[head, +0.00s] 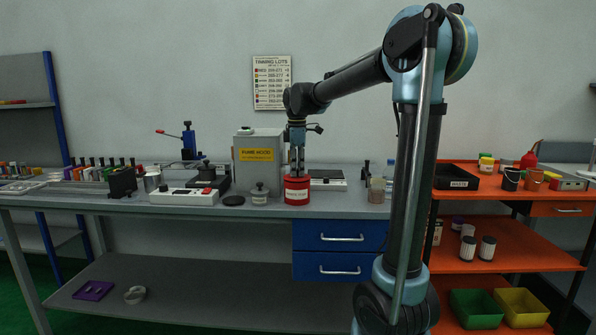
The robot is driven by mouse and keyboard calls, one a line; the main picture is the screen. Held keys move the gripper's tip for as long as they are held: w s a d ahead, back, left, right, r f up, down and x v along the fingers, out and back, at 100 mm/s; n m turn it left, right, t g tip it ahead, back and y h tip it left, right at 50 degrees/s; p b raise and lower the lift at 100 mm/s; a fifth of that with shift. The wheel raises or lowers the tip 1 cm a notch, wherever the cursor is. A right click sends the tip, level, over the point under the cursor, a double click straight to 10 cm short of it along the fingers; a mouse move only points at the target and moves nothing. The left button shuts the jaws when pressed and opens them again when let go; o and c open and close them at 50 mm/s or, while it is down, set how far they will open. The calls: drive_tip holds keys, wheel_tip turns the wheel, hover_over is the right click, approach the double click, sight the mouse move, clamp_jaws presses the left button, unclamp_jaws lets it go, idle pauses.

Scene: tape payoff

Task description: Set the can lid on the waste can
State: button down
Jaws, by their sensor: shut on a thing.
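The waste can (297,191) is a red can with a white label, upright on the grey bench near its front edge. My gripper (297,171) points straight down over the can, with its fingertips at the can's top. It is shut on what appears to be the can lid (297,179), a red piece level with the can's rim. The lid is small here and partly hidden by the fingers. I cannot tell whether it rests fully on the rim or is slightly above it.
A flat device (327,180) is behind right. Bench space right of the can is fairly clear.

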drive_tip(key=shift+f, duration=0.25)
idle(0.5)
drive_tip(key=c, duration=1.4)
unclamp_jaws()
drive_tip(key=shift+o, duration=0.5)
drive_tip(key=o, duration=0.5)
drive_tip(key=shift+c, duration=0.2)
drive_tip(key=shift+r, duration=0.1)
drive_tip(key=shift+r, duration=3.45)
